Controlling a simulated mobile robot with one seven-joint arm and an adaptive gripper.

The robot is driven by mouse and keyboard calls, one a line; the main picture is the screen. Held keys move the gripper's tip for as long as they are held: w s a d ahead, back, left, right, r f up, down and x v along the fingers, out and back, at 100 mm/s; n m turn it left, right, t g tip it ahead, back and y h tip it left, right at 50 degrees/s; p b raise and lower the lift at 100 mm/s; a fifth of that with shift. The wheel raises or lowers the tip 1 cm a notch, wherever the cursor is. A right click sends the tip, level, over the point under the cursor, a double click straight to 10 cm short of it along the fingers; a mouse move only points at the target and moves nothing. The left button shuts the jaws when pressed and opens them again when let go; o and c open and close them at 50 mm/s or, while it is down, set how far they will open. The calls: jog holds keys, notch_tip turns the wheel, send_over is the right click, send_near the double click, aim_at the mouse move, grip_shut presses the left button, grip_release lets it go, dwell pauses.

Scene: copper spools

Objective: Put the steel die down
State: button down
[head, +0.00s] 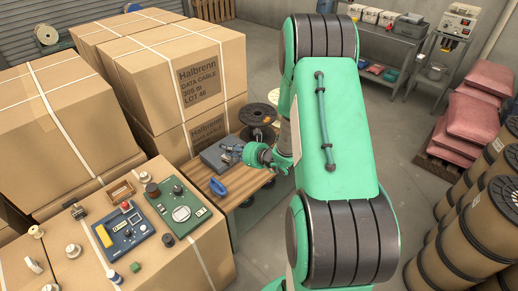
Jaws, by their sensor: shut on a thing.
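My gripper (230,152) is at the end of my green arm, low over the small wooden bench in the middle of the view. It is shut on the steel die, which is too small and too covered by the fingers to make out clearly. A dark grey flat block (211,164) lies on the bench right beneath and beside the fingers. I cannot tell whether the die touches it.
A blue ring-shaped thing (218,187) lies on the bench top (243,182). A black spool (258,115) stands behind the gripper. Large cartons (165,85) crowd the left. A blue device (122,232) and a green device (180,207) sit on the front carton.

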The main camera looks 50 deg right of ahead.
jog(key=s+d+m+h, duration=0.25)
jog(key=s+d, duration=0.35)
jog(key=d, duration=0.4)
notch_tip(320, 180, down, 23)
jog(key=shift+s, duration=0.15)
jog(key=shift+d, duration=0.1)
jog(key=w+d+f+b, duration=0.1)
jog(key=w+d+b, duration=0.1)
jog(key=w+d, duration=0.7)
jog(key=w, duration=0.4)
jog(key=shift+f+b, duration=0.2)
jog(key=shift+b, duration=0.1)
jog(key=shift+w+d, duration=0.1)
jog(key=shift+f+b, duration=0.45)
jog(key=shift+f, duration=1.3)
jog(key=shift+f, duration=0.1)
